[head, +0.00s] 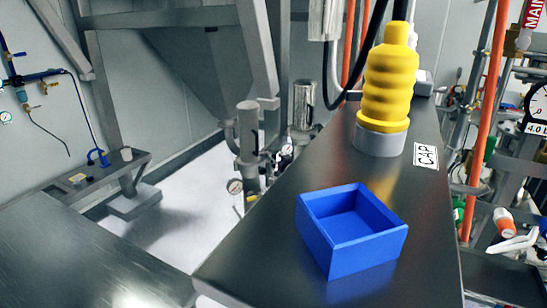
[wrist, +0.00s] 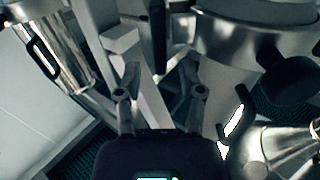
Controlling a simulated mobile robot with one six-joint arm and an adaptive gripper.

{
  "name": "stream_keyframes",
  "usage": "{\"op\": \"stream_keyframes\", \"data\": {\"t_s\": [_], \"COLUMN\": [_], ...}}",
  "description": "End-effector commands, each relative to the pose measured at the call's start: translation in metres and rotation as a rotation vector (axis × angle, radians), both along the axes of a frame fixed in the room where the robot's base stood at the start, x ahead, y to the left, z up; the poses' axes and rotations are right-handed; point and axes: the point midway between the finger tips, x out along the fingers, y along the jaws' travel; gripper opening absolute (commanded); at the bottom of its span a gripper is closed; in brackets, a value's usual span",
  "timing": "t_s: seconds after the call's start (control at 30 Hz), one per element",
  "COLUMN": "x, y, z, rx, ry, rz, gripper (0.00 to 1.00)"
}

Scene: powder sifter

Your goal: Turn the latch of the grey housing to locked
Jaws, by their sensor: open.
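My gripper (wrist: 160,100) shows in the wrist view with its two fingers apart and nothing between them. A large grey metal cylindrical body (wrist: 225,45) stands ahead and to the right of the fingers; it may be the grey housing, but I cannot tell for sure. A dark rounded handle-like part (wrist: 288,80) sits on its right side. I cannot tell whether this is the latch, or how the latch is turned. The fingers appear apart from these parts. My gripper is out of the head view, and no latch can be made out there.
In the wrist view, a shiny cylinder with a dark handle (wrist: 42,58) is at left and a shiny metal part (wrist: 275,150) at lower right. In the head view, a blue tray (head: 325,245) and yellow bellows (head: 388,80) stand on a dark bench (head: 240,265).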

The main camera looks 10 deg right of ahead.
Motion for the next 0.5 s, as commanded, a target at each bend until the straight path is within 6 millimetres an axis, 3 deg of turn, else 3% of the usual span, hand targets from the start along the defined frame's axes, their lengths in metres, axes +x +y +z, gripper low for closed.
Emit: {"op": "stream_keyframes", "data": {"t_s": [0.2,0.5], "x": [0.0152,0.0164], "y": [0.0058,0.0064], "z": [0.0000,0.0000], "rx": [0.000,0.000], "ry": [0.000,0.000], "rz": [0.001,0.001], "gripper": [0.50,0.50]}}
